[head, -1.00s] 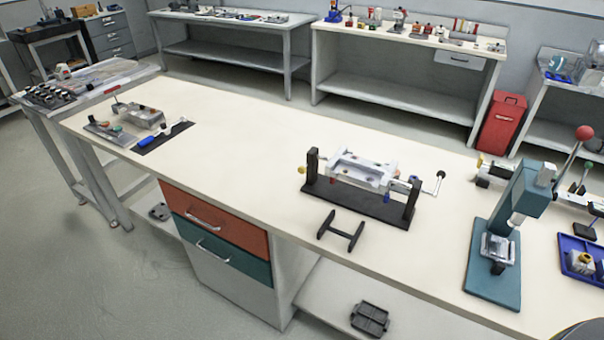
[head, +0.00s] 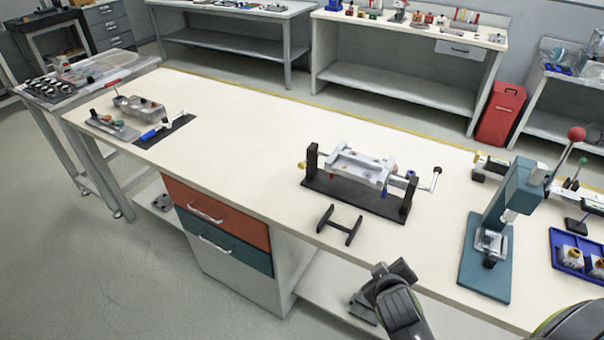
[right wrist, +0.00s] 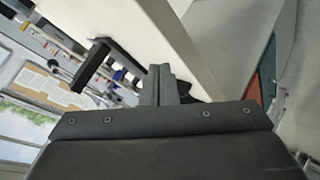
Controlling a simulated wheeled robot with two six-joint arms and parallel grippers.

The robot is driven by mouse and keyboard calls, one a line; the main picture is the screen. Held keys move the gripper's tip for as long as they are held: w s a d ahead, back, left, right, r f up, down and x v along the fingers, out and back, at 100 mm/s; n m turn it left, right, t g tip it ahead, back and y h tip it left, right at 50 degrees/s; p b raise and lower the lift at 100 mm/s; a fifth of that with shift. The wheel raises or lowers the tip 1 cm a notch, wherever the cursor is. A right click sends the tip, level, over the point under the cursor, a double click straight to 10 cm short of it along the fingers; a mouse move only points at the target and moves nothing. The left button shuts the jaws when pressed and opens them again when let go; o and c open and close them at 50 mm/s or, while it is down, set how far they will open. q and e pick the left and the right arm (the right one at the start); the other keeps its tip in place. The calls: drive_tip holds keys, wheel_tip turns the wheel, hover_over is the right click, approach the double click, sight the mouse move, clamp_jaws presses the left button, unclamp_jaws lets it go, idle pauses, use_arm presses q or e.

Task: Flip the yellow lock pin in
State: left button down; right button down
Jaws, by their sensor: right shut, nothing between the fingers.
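The lock pin shows as a small yellow knob (head: 302,165) at the left end of the fixture (head: 352,182), beside its left black upright. The fixture has a white-grey cradle between two black uprights on a dark base, with a crank (head: 436,178) at the right. My right gripper (head: 392,270) is in front of the bench's near edge, below and right of the fixture and well apart from the pin. In the right wrist view its fingers (right wrist: 160,84) are together and empty beside the bench edge. The pin cannot be made out there. My left gripper is out of view.
A teal press (head: 487,260) and blue tray (head: 572,262) stand to the right.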

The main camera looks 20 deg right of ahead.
drive_tip(key=w+r+n+t, duration=0.1)
drive_tip(key=w, duration=0.2)
drive_tip(key=w+a+n+t, duration=0.1)
drive_tip(key=w+n+t, duration=0.1)
drive_tip(key=w, duration=0.2)
drive_tip(key=w+a+r+n+t, duration=0.1)
drive_tip(key=w+n, duration=0.1)
drive_tip(key=w, duration=0.1)
drive_tip(key=shift+w+a+r, duration=0.25)
drive_tip(key=shift+w+r, duration=0.1)
drive_tip(key=shift+w, duration=0.05)
drive_tip(key=w+a+n+t, duration=0.1)
drive_tip(key=w, duration=0.1)
drive_tip(key=w+a+r+n+t+y, duration=0.1)
drive_tip(key=w+n, duration=0.1)
drive_tip(key=w+a+n+t, duration=0.1)
drive_tip(key=a, duration=0.1)
drive_tip(key=shift+w+a+r+n, duration=0.1)
drive_tip(key=shift+w+r+n, duration=0.2)
drive_tip(key=shift+w, duration=0.1)
drive_tip(key=w+a+r+n+t+y, duration=0.1)
drive_tip(key=w+a+n+t+y, duration=0.1)
drive_tip(key=w+a+n+y, duration=0.1)
drive_tip(key=shift+w+a+n, duration=0.3)
drive_tip(key=shift+a+n, duration=0.5)
drive_tip(key=shift+a, duration=0.2)
drive_tip(key=shift+w+r, duration=0.1)
drive_tip(key=shift+r, duration=0.1)
